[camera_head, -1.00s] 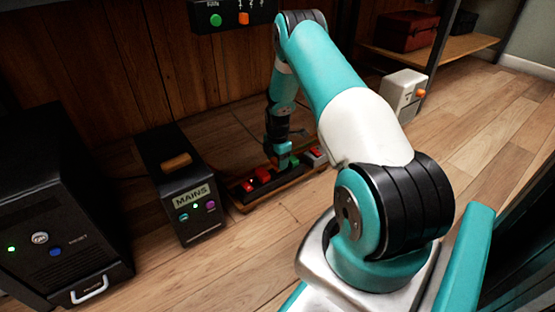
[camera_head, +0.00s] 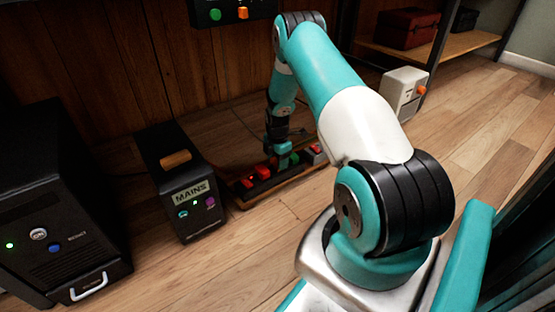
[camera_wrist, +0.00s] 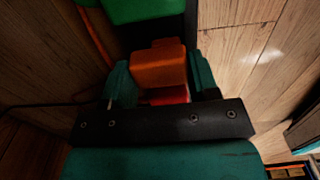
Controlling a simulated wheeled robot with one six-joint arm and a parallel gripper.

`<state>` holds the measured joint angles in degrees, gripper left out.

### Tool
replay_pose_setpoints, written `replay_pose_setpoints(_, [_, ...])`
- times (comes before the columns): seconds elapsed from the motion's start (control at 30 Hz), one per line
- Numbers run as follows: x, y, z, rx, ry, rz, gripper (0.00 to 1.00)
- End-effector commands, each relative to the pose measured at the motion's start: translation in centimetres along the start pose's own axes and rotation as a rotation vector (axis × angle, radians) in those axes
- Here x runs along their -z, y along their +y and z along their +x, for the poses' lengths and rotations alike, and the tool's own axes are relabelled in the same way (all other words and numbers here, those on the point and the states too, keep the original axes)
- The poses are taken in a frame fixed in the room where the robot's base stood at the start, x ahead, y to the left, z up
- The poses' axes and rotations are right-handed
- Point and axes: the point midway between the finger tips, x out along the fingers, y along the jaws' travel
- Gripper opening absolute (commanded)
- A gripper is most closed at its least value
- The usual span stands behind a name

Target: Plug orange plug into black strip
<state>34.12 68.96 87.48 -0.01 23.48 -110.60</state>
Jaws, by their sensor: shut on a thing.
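My gripper (camera_wrist: 160,80) is shut on the orange plug (camera_wrist: 158,68), which sits between the teal fingers in the wrist view. A red piece shows just behind the plug, nearer the palm. The black strip (camera_wrist: 152,38) runs under and beyond the plug, with a green plug (camera_wrist: 145,8) farther along it. In the head view the strip (camera_head: 246,191) lies on the floor and my gripper (camera_head: 283,160) points down over its middle. The orange plug is hidden there. I cannot tell whether the plug's prongs are in a socket.
The black MAINS box (camera_head: 180,170) stands left of the strip. A white box (camera_head: 404,88) stands at right. Floor in front is clear.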

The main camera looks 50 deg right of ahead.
Motion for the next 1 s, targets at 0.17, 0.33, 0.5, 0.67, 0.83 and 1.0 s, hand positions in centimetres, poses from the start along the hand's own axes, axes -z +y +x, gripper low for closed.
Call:
replay_pose_setpoints(0.17, [0.0,-0.1,0.4,0.002,0.001,0.000,0.24])
replay_pose_setpoints(0.33, [0.0,-0.1,0.7,0.002,0.001,0.000,0.24])
replay_pose_setpoints(0.5, [0.0,-0.1,0.8,0.003,0.001,0.000,0.71])
replay_pose_setpoints(0.67, [0.0,-0.1,0.8,0.002,0.001,0.000,0.84])
replay_pose_setpoints(0.83, [0.0,-0.1,0.6,0.002,0.001,0.000,0.84])
replay_pose_setpoints(1.0, [0.0,0.0,-1.3,0.001,0.000,0.000,0.84])
